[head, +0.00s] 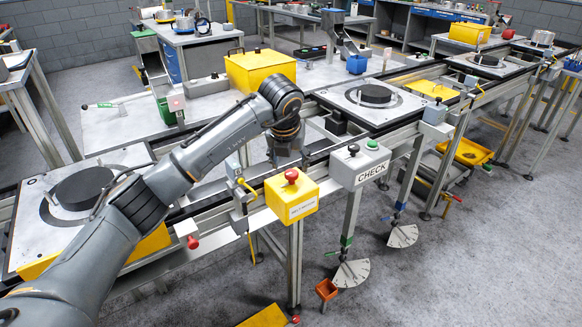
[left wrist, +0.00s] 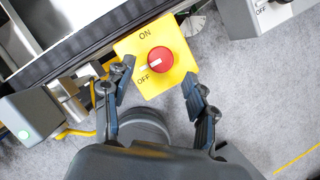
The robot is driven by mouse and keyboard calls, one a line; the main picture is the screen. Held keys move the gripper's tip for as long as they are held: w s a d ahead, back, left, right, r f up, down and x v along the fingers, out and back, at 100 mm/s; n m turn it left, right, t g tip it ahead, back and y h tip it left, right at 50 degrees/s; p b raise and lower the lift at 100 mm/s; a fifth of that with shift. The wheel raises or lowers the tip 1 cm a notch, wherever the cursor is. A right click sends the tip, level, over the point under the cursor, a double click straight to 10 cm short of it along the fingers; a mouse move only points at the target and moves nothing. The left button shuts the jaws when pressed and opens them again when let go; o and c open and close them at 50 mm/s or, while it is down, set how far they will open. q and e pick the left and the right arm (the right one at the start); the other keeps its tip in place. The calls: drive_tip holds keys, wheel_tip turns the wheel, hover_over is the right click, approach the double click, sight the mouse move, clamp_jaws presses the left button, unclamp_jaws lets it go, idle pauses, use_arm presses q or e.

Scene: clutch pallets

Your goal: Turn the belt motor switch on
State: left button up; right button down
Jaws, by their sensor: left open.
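The belt motor switch is a red rotary knob (left wrist: 160,60) on a yellow box (left wrist: 178,84). In the left wrist view the box face carries the words ON and OFF. The knob's white mark points left, toward the OFF side. In the head view the knob (head: 291,175) sits on top of the yellow box (head: 291,200) at the conveyor's front edge. My left gripper (left wrist: 158,84) is open and empty, with one finger on each side of the lower part of the box, apart from the knob. In the head view its fingers (head: 289,158) are mostly hidden behind the wrist and hardly distinct. My right gripper is not seen.
A grey CHECK box (head: 360,165) with a black knob and a green button stands right of the switch. Conveyor rails with pallets (head: 372,105) run behind it. The floor in front is mostly clear.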

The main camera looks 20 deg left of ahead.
sight(291, 173)
use_arm(q)
drive_tip(key=shift+x, duration=2.1)
drive_tip(key=c, duration=1.1)
